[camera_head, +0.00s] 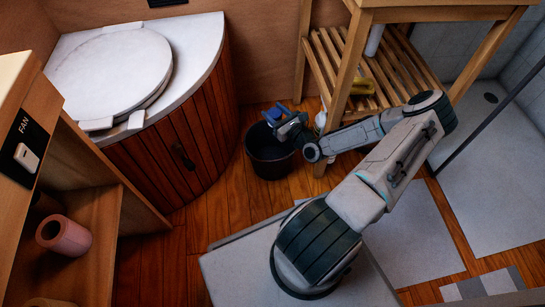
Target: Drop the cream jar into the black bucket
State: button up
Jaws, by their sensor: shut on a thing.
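The black bucket (268,165) stands on the wood floor between the curved wooden cabinet and the slatted shelf stand. My gripper (282,120) is over the bucket's back right rim, reaching in from the right. It is shut on a small blue thing (272,115), which I take to be the cream jar. The jar is small in view and partly hidden by the fingers, so its shape is unclear. It appears above the bucket's opening, near its back edge. The inside of the bucket is dark, and I cannot see what it holds.
The curved cabinet with a round white lid (110,65) is left of the bucket. The wooden slatted stand (340,100), with a yellow item and bottles, is close on the right. A pink roll (64,237) sits in the left shelf. Bare floor lies in front of the bucket.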

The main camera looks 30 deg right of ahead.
jog(key=shift+f+b, duration=1.85)
jog(key=shift+f, duration=1.1)
jog(key=o, duration=1.1)
